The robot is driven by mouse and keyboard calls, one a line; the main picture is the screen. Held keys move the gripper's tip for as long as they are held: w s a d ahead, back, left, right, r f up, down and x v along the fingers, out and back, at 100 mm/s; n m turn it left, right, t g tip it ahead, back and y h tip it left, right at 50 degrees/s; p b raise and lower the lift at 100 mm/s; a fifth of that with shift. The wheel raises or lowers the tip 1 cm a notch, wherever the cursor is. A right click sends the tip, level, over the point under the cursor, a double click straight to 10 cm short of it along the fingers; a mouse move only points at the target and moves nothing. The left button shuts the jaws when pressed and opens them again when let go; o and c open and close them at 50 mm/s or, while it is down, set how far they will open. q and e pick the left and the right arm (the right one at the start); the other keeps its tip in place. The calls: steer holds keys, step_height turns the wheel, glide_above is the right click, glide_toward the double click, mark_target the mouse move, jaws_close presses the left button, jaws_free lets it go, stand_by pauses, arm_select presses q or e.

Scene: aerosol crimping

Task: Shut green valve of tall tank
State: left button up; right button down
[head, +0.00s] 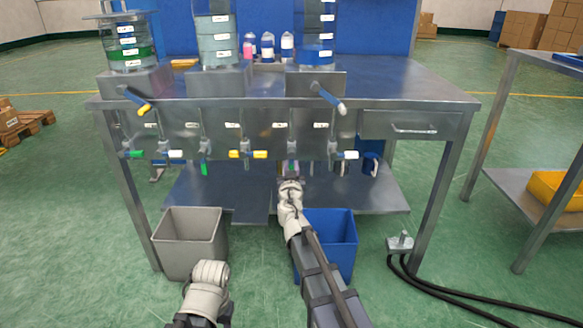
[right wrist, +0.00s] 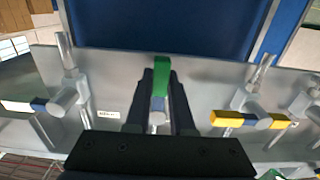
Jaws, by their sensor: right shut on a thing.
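A green valve handle (right wrist: 162,66) stands between the two fingers of my right gripper (right wrist: 161,76) in the right wrist view. The gripper is shut on it. In the head view my right gripper (head: 291,168) reaches the table's front panel and largely hides that handle. Another green valve handle (head: 204,166) hangs down further left, and a green one (head: 132,154) lies sideways at the far left. Three clear tanks with coloured bands stand on the table: left (head: 125,42), middle (head: 217,40) and right (head: 314,35). My left arm shows at the bottom, its fingers out of sight.
A yellow valve handle (head: 247,154) is left of my right gripper, and a white one (head: 345,155) is to its right. A grey bin (head: 190,243) and a blue bin (head: 338,243) stand below on the floor. The metal table (head: 420,92) has bare room at the right.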

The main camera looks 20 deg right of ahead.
steer(key=shift+d+n, duration=0.1)
steer(key=shift+n, duration=0.2)
stand_by(0.5)
steer(key=shift+s+d+r+n+p, duration=0.2)
steer(key=shift+d+r+n+p, duration=0.5)
steer(key=shift+n, duration=2.15)
steer(key=shift+s+d+r+n+p, duration=0.2)
steer(key=shift+d+r+n+p, duration=0.5)
steer(key=shift+n, duration=2.2)
steer(key=shift+s+d+r+n+p, duration=0.2)
steer(key=shift+d+r+n+p, duration=0.5)
steer(key=shift+n, duration=2.15)
steer(key=shift+a+r, duration=0.1)
steer(key=c, duration=0.8)
jaws_free()
